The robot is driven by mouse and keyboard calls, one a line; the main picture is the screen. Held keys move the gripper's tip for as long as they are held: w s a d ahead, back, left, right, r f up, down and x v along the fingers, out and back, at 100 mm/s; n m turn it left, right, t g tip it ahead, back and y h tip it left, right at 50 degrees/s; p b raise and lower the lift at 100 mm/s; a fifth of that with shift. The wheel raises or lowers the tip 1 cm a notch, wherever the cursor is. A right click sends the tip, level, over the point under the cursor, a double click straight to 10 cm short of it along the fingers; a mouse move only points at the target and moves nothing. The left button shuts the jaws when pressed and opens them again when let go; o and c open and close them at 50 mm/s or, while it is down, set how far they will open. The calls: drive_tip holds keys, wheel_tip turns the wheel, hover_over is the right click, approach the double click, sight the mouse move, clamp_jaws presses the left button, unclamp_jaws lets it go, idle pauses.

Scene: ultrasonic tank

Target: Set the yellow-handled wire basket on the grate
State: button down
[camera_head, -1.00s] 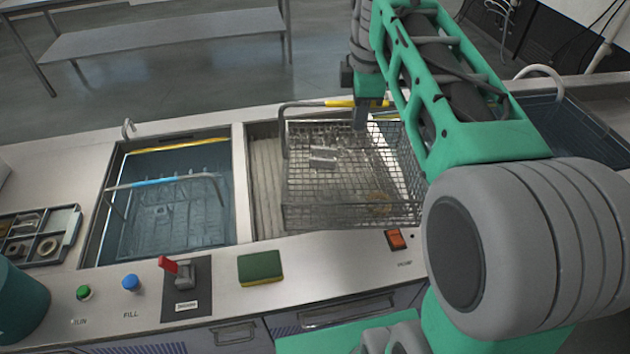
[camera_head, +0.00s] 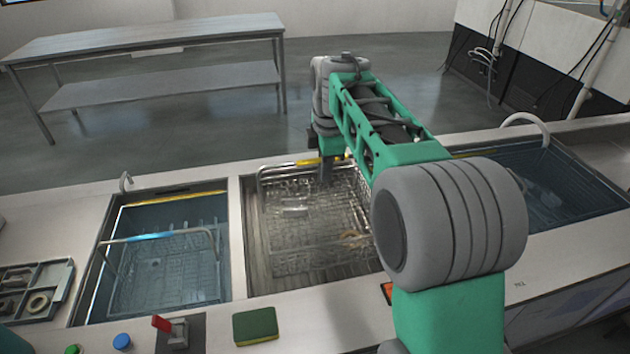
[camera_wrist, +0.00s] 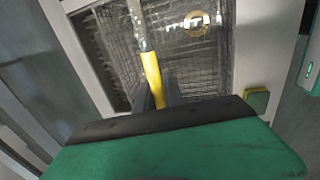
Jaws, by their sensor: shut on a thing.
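The yellow-handled wire basket (camera_head: 312,250) is in the middle bay, holding shiny metal parts and a brass-coloured ring. The ring also shows in the wrist view (camera_wrist: 196,22). My gripper (camera_head: 326,178) is shut on the yellow grip (camera_head: 306,162) of its handle, at the bay's far side. In the wrist view the dark fingers of my gripper (camera_wrist: 158,98) straddle the yellow grip (camera_wrist: 153,72). The basket covers most of the bay floor, so the grate is largely hidden. I cannot tell whether the basket touches it. My arm hides the bay's right side.
A blue-handled basket (camera_head: 158,237) sits in the water-filled left tank. Another basin (camera_head: 560,195) lies to the right. A sponge (camera_head: 255,325), a red-handled switch (camera_head: 162,323) and a blue button (camera_head: 122,341) are on the front counter. A parts tray (camera_head: 40,290) is at far left.

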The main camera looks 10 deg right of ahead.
drive_tip(key=w+a+f+p, duration=0.1)
drive_tip(key=w+f, duration=0.2)
drive_tip(key=f, duration=0.4)
drive_tip(key=shift+w+a+f, duration=0.2)
drive_tip(key=shift+a, duration=0.05)
drive_tip(key=c, duration=1.5)
unclamp_jaws()
drive_tip(key=shift+f, duration=0.1)
drive_tip(key=shift+o, duration=0.2)
wheel_tip(320, 180, up, 11)
drive_tip(key=s+b, duration=0.1)
drive_tip(key=s, duration=0.1)
drive_tip(key=s+f+m, duration=0.5)
drive_tip(key=s+m, duration=0.4)
drive_tip(key=s, duration=0.3)
drive_tip(key=s+f+m+t, duration=0.1)
drive_tip(key=s+f+m, duration=0.4)
drive_tip(key=s+m, duration=0.3)
drive_tip(key=s, duration=0.4)
drive_tip(key=shift+s+m+t, duration=0.15)
drive_tip(key=shift+m+t, duration=0.15)
drive_tip(key=shift+m, duration=0.1)
drive_tip(key=shift+a, duration=0.1)
